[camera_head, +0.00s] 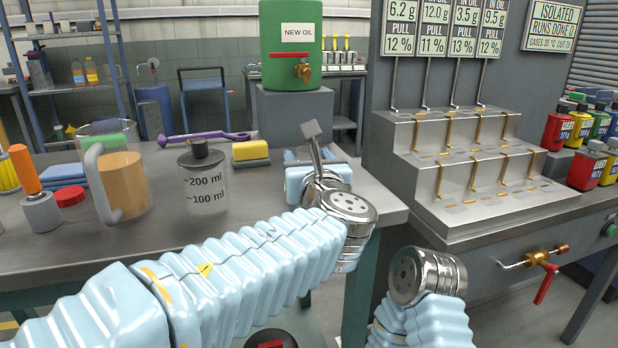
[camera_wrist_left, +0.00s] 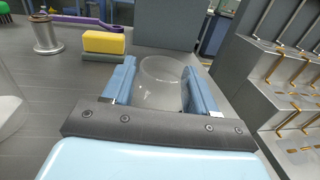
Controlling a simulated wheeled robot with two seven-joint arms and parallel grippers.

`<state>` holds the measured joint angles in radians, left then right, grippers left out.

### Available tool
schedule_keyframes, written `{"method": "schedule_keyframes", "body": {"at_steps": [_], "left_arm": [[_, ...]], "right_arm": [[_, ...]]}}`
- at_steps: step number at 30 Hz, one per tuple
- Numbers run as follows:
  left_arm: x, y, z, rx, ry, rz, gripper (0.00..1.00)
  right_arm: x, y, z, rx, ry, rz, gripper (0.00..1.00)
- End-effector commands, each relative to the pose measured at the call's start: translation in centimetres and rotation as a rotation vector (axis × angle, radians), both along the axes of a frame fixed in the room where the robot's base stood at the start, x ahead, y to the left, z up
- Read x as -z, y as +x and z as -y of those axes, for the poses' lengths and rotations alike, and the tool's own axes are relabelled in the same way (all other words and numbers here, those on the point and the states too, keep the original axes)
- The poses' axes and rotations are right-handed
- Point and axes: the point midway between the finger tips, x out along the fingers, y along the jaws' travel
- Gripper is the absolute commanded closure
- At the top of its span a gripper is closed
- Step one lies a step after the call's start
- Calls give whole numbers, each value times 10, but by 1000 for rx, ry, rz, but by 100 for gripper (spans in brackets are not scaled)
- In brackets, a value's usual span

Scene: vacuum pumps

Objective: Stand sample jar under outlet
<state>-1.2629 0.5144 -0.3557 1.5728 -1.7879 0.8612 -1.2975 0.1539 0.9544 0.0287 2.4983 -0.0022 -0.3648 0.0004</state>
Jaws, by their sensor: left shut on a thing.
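A clear glass sample jar (camera_wrist_left: 160,84) sits between the two blue fingers of my left gripper (camera_wrist_left: 160,80) in the left wrist view. The fingers are shut on it. In the head view my left gripper (camera_head: 317,158) is over the right end of the grey bench, and the jar is mostly hidden there. A brass tap (camera_head: 303,70) is on the green NEW OIL drum (camera_head: 289,50) behind the gripper. Another brass valve with a red handle (camera_head: 540,259) is on the front of the right-hand bench. My right arm shows at lower right; its gripper is not visible.
A measuring jug (camera_head: 120,180), a lidded marked jar (camera_head: 203,185), a purple wrench (camera_head: 205,137) and a yellow sponge (camera_head: 250,150) are on the left bench (camera_head: 265,195). The stepped metal rack (camera_head: 480,215) stands right of a gap between benches.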

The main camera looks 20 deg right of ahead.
Motion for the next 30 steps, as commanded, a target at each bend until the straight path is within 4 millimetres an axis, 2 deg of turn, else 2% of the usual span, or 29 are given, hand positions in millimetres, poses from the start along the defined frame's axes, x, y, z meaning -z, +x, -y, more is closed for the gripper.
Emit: {"method": "schedule_keyframes", "body": {"at_steps": [7,13,20,24,30], "left_arm": [[-8,0,0,0,-2,0,79],[-38,-3,-1,1,-4,2,79],[-94,-47,-18,4,-7,2,79],[-108,-83,-32,3,-5,2,79],[-124,-117,-45,2,-2,1,79]], "right_arm": [[-3,0,0,0,0,0,23],[-10,0,0,-1,1,0,23],[-16,0,-1,-2,2,0,23],[-11,0,-1,-2,1,0,23],[-10,0,0,-1,1,0,23]]}}
